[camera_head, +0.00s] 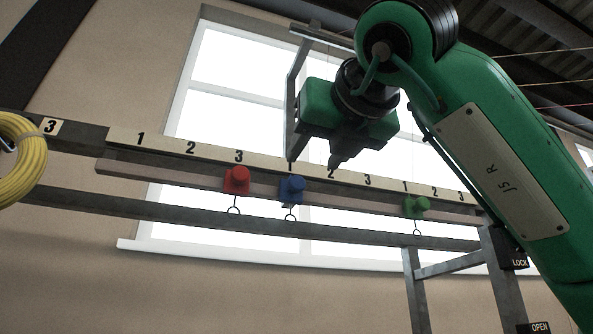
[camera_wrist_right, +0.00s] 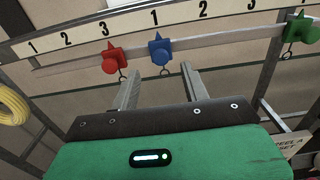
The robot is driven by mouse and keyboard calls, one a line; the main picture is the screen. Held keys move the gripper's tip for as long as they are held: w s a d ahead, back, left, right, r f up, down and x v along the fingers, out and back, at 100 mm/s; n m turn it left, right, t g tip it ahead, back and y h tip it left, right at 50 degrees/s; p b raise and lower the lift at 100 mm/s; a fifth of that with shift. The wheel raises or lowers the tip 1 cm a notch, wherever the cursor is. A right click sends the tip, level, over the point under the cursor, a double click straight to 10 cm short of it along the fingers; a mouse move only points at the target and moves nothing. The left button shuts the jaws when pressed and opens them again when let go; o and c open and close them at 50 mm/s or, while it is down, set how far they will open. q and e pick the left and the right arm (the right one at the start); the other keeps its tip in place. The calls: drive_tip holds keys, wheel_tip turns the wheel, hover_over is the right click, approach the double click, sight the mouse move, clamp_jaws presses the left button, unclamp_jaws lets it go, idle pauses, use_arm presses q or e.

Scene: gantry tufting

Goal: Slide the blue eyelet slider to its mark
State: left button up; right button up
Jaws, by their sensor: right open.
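The blue eyelet slider (camera_head: 291,188) sits on the rail (camera_head: 340,199), under the 1 of the middle number group, with a wire eyelet hanging below it. My right gripper (camera_head: 336,164) is above and to the right of it in the head view, apart from it. In the right wrist view the two fingers (camera_wrist_right: 160,72) stand apart with nothing between them, and the blue slider (camera_wrist_right: 160,50) shows beyond the gap. My left gripper is not in view.
A red slider (camera_head: 237,180) sits just left of the blue one, under a 3. A green slider (camera_head: 416,206) is farther right, near a 1. The number strip (camera_head: 215,154) runs above the rail. A yellow coil (camera_head: 22,158) hangs at left.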

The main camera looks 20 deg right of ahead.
sight(299, 179)
drive_tip(key=w+p, duration=0.2)
drive_tip(key=w, duration=0.5)
drive_tip(key=shift+w+a, duration=0.1)
drive_tip(key=shift+w+p, duration=0.3)
drive_tip(key=shift+p, duration=0.05)
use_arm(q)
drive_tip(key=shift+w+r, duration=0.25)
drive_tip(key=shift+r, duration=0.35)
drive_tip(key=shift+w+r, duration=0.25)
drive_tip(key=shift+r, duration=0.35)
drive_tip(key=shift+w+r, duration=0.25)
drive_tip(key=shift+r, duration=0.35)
use_arm(e)
drive_tip(key=shift+w+f, duration=0.1)
drive_tip(key=shift+w, duration=0.45)
